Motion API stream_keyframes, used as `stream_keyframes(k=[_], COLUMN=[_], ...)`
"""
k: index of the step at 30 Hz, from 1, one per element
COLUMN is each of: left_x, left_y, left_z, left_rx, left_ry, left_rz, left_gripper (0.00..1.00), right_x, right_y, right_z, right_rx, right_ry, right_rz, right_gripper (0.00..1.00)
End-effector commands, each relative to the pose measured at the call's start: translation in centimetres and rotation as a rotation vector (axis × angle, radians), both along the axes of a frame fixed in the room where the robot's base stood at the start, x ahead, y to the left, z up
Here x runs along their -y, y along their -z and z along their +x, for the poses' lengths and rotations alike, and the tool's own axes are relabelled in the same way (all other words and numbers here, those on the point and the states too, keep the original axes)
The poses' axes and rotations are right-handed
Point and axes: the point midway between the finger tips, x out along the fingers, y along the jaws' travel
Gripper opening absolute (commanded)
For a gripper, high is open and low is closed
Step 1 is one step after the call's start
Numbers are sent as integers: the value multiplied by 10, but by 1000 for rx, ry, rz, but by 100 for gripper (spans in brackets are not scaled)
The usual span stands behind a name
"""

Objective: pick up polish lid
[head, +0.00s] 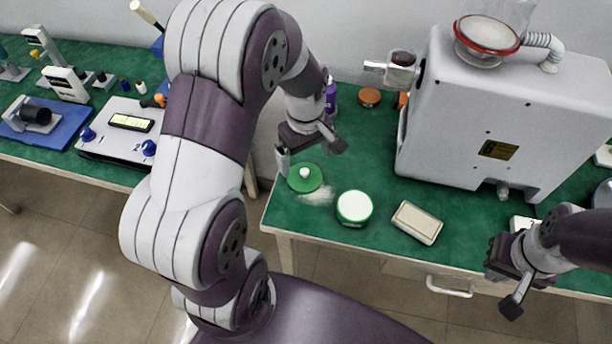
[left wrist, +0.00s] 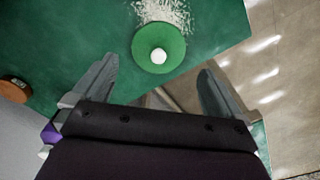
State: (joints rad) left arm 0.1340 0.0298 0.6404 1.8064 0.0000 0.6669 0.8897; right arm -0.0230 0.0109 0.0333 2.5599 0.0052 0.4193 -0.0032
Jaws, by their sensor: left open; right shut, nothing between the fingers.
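The polish lid (head: 306,178) is a green disc with a white knob, lying on the green table top near its left front corner. It also shows in the left wrist view (left wrist: 159,48), just beyond the fingertips. My left gripper (head: 309,157) is open and above the lid, its fingers (left wrist: 158,82) apart with nothing between them. A green container with a white top (head: 354,207) stands to the right of the lid. My right gripper (head: 502,283) is shut and empty at the table's front right, away from the lid.
A whitish powdery patch (head: 317,195) lies beside the lid. A beige block (head: 417,222) lies right of the container. A big grey machine (head: 490,120) stands behind. A purple bottle (head: 331,97) and an orange-brown round jar (head: 369,97) stand at the back. A floor gap separates the left bench.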

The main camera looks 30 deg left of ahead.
Motion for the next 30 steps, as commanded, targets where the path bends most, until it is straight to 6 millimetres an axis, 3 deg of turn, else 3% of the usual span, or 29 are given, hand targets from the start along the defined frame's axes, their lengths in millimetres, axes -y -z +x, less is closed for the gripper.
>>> stream_keyframes(k=[12, 20, 23, 24, 30], left_x=[-4, -4, -4, -4, -4], left_y=[64, 67, 67, 67, 67], left_z=[3, 4, 4, 4, 4], left_rx=[0, 2, 2, 2, 2], left_ry=[3, 3, 3, 3, 3], left_rz=[0, 0, 0, 0, 0], left_gripper=[100, 100, 67, 61, 61], right_x=[0, 0, 0, 0, 0], right_y=[4, 4, 4, 4, 4], right_z=[0, 0, 0, 0, 0], right_rx=[0, 0, 0, 0, 0], right_ry=[0, 0, 0, 0, 0], right_rz=[0, 0, 0, 0, 0], right_gripper=[0, 0, 0, 0, 0])
